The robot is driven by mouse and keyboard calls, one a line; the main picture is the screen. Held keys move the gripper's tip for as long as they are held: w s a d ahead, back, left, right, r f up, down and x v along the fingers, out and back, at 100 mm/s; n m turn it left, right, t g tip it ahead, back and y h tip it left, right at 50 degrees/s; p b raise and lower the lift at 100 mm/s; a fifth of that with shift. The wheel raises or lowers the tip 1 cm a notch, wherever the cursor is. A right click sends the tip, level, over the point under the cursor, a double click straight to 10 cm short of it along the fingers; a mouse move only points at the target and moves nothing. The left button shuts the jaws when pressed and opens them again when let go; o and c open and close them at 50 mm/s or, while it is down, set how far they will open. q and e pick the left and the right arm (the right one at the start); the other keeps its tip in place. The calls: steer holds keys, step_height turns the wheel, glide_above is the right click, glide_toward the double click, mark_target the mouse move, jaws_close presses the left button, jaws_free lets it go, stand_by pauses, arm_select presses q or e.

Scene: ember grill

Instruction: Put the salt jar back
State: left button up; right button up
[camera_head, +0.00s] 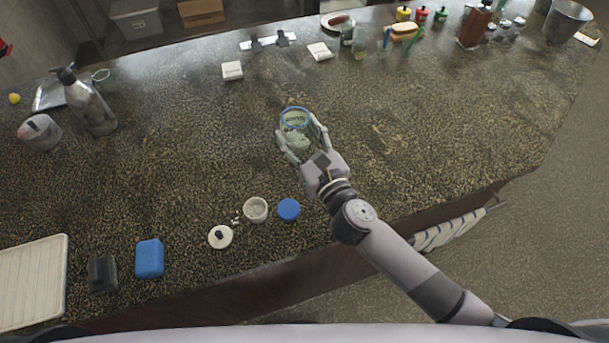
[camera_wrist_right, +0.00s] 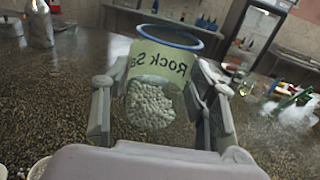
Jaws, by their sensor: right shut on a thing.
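The salt jar (camera_head: 294,119) is clear, with a pale green "Rock Salt" label and a blue rim. In the right wrist view the jar (camera_wrist_right: 158,85) is about half full of white grains, and its top looks open. My right gripper (camera_head: 303,139) is shut on the jar's sides and holds it roughly upright over the middle of the counter. Whether the base touches the counter is hidden. A round blue lid (camera_head: 288,209) lies near the front edge, beside a small white bowl (camera_head: 255,209). My left gripper is not in view.
A white lid with a dark knob (camera_head: 220,236), a blue box (camera_head: 149,259) and a white tray (camera_head: 32,283) lie along the front left. A spray bottle (camera_head: 89,101) stands at the left. Bottles and food line the back right. The counter around the jar is clear.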

step_height(320, 180, down, 13)
steer(key=b, duration=0.7)
steer(key=shift+b, duration=0.3)
arm_select(q)
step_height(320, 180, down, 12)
steer(key=b, duration=0.3)
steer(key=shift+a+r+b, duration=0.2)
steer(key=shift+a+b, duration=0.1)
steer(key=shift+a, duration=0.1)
arm_select(e)
step_height(320, 180, down, 4)
steer(key=shift+f, duration=0.1)
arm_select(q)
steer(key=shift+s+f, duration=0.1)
arm_select(e)
steer(key=shift+f, duration=0.2)
steer(key=o, duration=1.3)
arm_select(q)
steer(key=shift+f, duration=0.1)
arm_select(e)
steer(key=shift+o, duration=0.3)
steer(key=shift+r, duration=0.1)
